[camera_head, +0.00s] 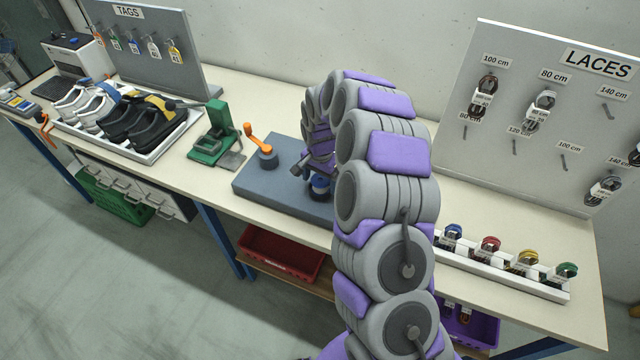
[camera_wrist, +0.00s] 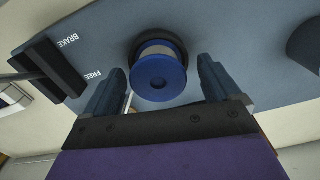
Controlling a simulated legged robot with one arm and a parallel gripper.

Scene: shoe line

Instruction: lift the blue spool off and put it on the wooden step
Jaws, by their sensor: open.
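The blue spool (camera_head: 319,188) sits on the blue-grey plate (camera_head: 265,190) on the bench. My gripper (camera_wrist: 161,68) is open, with one finger on each side of the spool and visible gaps between. In the head view my arm hides most of the gripper. A brown wooden surface (camera_head: 322,288) shows below the bench; I cannot tell whether it is the wooden step.
A black lever block (camera_wrist: 48,65) marked BRAKE and FREE is left of the spool. An orange crank (camera_head: 258,143) stands on the plate. A red crate (camera_head: 280,255) is below the bench. A white rack (camera_head: 500,272) of coloured reels is at the right.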

